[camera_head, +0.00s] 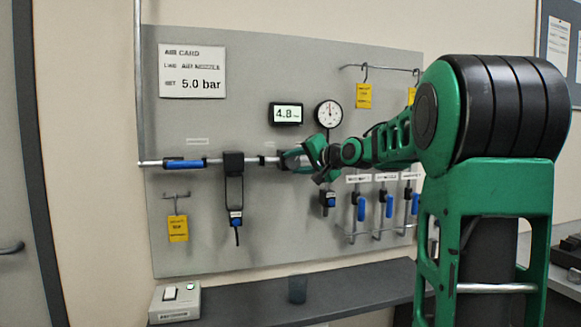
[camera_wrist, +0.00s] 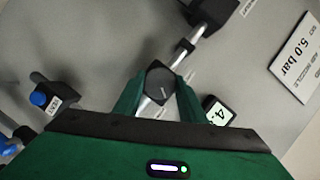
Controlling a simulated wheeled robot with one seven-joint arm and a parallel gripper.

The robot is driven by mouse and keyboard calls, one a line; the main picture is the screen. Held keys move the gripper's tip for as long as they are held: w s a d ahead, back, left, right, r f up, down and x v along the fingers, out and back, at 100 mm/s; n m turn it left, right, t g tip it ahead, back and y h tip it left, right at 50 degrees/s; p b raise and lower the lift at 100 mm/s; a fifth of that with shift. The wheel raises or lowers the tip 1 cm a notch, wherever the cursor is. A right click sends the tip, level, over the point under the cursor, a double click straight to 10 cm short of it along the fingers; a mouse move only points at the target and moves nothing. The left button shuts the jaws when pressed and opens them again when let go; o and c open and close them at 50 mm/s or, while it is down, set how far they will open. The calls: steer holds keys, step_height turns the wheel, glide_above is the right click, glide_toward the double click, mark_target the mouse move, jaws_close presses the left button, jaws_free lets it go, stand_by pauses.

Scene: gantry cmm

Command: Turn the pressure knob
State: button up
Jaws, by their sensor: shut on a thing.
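The pressure knob (camera_wrist: 159,87) is a dark round knob with a pale pointer line, on the pipe. In the wrist view it sits between the two green fingers of my gripper (camera_wrist: 159,100), which is shut on it. In the head view my gripper (camera_head: 297,158) reaches the pipe from the right and mostly hides the knob. A digital display (camera_head: 286,113) above it reads about 4.8. A round dial gauge (camera_head: 328,114) is right of the display. The card (camera_head: 192,72) at upper left says 5.0 bar.
Several blue-handled hoses (camera_head: 388,206) hang at right. Yellow tags (camera_head: 178,228) hang on hooks. A dark shelf (camera_head: 340,288) below holds a switch box (camera_head: 175,302) and a cup (camera_head: 297,289).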

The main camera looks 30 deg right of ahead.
steer(key=o, duration=1.1)
steer(key=shift+c, duration=0.2)
steer(key=v, duration=1)
steer(key=shift+s, duration=0.3)
